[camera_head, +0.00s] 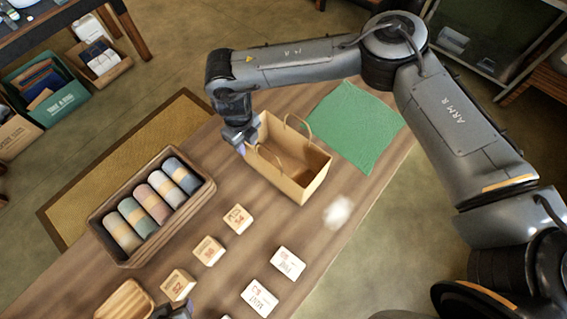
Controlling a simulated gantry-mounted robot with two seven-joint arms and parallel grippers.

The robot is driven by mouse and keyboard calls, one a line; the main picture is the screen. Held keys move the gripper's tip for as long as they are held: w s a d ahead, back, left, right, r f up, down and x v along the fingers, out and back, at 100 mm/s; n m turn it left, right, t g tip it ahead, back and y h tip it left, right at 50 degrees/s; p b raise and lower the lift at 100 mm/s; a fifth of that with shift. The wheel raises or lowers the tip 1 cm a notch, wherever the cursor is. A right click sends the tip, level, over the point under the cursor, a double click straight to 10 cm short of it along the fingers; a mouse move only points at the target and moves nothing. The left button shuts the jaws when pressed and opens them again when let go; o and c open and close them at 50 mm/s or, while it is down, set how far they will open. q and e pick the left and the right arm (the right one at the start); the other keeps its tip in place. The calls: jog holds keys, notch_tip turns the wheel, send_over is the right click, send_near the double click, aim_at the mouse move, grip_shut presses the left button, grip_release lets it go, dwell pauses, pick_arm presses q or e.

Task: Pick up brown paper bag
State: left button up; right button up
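The brown paper bag (316,179) stands open at the top on the wooden table, with two thin loop handles. My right gripper (241,148) points down at the bag's upper left end, close to the nearer handle. I cannot tell whether its fingers touch the bag or handle, or how far apart they are. A dark part, probably my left gripper (176,311), just shows at the bottom edge. Its fingers are not clear.
A green cloth (355,125) lies right of the bag, and a white fluffy item (338,211) lies below it. A wooden crate (118,258) of rolled cloths stands left. Several small blocks (238,218) and white cards (288,262) lie nearer.

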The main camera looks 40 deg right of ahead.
jog(key=shift+f, duration=0.35)
jog(key=shift+c, duration=0.5)
grip_shut()
jog(key=shift+r, duration=0.15)
